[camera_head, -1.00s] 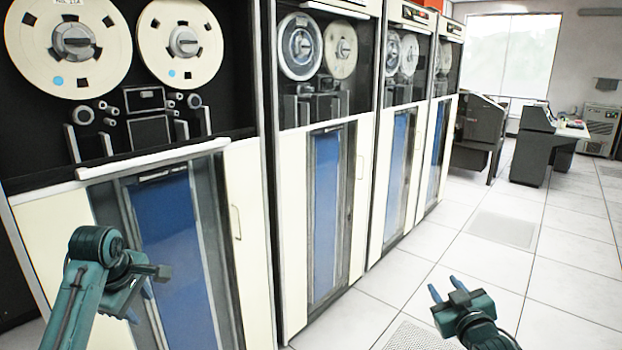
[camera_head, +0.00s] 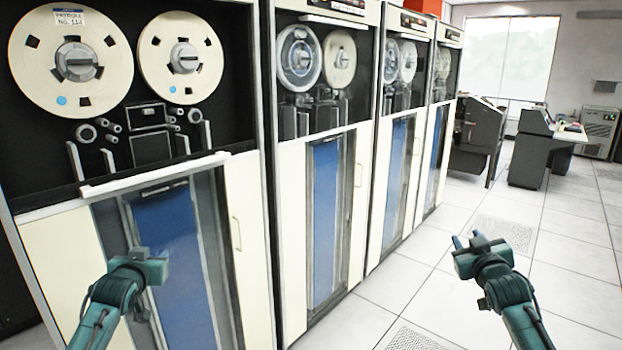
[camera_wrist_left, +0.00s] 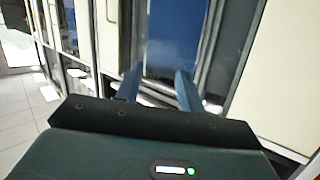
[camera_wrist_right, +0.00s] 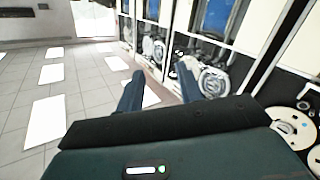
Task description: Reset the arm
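My left gripper (camera_head: 140,262) is at the lower left of the head view, in front of the near tape cabinet's blue panel. In the left wrist view its two fingers stand apart with nothing between them (camera_wrist_left: 158,78). My right gripper (camera_head: 467,240) is at the lower right of the head view, over the tiled floor. Its fingers point away from me. In the right wrist view they stand apart and empty (camera_wrist_right: 158,78). Both grippers are open and hold nothing.
A row of tape cabinets with reels (camera_head: 71,60) and cream doors (camera_head: 250,230) runs along the left. Dark consoles (camera_head: 478,135) stand at the back right, with an air unit (camera_head: 600,130) beyond. The white tiled floor (camera_head: 575,260) on the right is clear.

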